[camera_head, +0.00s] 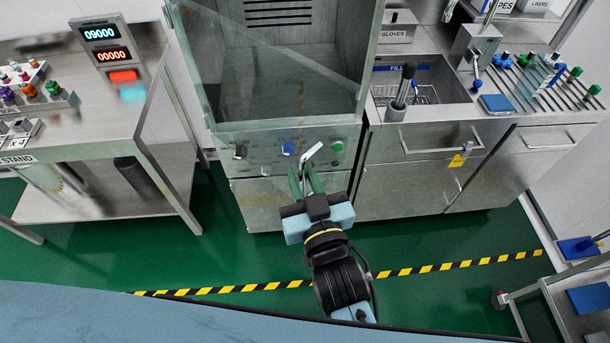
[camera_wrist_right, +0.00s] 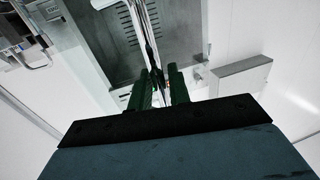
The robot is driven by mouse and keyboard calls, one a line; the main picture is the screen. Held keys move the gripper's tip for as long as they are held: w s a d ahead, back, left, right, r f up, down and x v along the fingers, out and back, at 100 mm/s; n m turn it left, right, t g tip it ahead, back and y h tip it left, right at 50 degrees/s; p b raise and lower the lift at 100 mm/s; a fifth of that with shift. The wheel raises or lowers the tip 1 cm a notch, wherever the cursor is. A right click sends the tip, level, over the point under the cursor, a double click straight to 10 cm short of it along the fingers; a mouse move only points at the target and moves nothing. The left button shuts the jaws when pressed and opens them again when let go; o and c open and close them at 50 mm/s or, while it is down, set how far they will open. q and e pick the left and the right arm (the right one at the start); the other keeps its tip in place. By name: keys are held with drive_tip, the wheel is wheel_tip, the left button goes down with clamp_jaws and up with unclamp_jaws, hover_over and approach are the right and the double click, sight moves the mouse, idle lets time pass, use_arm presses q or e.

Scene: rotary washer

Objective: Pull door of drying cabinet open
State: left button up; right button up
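The drying cabinet is the upright steel unit in the middle of the head view, with a clear glass door (camera_head: 215,85) across its upper front. I cannot tell for certain whether the door is shut or slightly ajar. A pale handle (camera_head: 312,151) shows at the lower front, above the green fingers of my right gripper (camera_head: 305,178). The fingers are apart and point up at the cabinet front. In the right wrist view my gripper (camera_wrist_right: 160,88) has a thin bright upright edge between or just beyond its fingers; contact is unclear. My left gripper is out of view.
Knobs and a green button (camera_head: 337,146) line the cabinet's control panel. A steel table (camera_head: 120,95) with displays stands left. A sink counter (camera_head: 430,140) with drawers adjoins the right. The green floor (camera_head: 235,265) in front is largely clear. A trolley (camera_head: 560,300) stands at the lower right.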

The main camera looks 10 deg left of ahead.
drive_tip(key=shift+o, duration=0.8)
drive_tip(key=p+v, duration=0.4)
drive_tip(key=v, duration=0.9)
drive_tip(key=shift+s, duration=0.2)
drive_tip(key=shift+d, duration=0.1)
